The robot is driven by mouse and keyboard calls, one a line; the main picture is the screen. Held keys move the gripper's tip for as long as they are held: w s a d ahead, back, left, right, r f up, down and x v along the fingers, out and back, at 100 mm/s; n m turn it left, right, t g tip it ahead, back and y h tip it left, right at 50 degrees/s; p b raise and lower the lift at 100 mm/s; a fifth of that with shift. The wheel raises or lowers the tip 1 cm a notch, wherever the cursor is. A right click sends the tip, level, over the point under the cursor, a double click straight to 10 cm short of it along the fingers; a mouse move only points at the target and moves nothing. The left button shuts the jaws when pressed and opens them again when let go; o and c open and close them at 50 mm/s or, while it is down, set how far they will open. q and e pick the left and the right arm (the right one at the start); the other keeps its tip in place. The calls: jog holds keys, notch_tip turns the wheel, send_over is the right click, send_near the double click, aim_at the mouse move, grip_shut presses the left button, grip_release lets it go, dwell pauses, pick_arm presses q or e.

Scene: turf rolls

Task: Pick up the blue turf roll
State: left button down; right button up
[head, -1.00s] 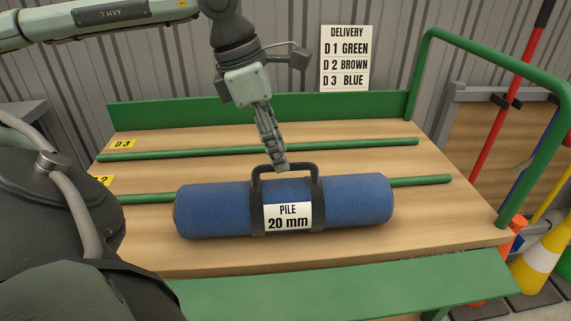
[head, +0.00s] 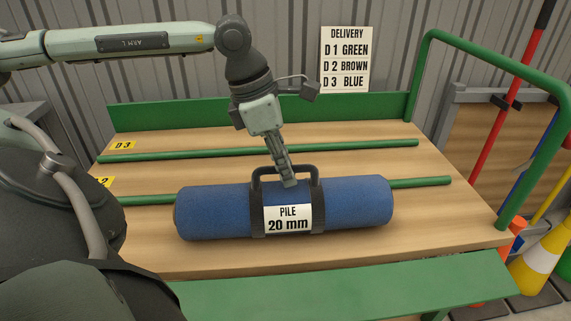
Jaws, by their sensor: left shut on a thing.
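The blue turf roll (head: 352,203) lies sideways on the wooden bed of a green-framed cart in the head view. A black strap with a carry handle (head: 318,180) goes around its middle. A white label on it reads "PILE 20 mm". My left gripper (head: 289,182) reaches down from above and is shut on the handle near its middle. The roll rests on the bed. My right gripper is not in view.
Green rails (head: 257,151) divide the bed (head: 440,215) into lanes, with yellow tags D3 and D2 at the left. A delivery sign (head: 345,59) hangs behind. A green tube frame (head: 540,148) stands at the right, near a yellow-and-white cone (head: 541,258).

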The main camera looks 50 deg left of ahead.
pick_arm(q)
jog(key=shift+w+r, duration=0.1)
jog(key=shift+r, duration=0.1)
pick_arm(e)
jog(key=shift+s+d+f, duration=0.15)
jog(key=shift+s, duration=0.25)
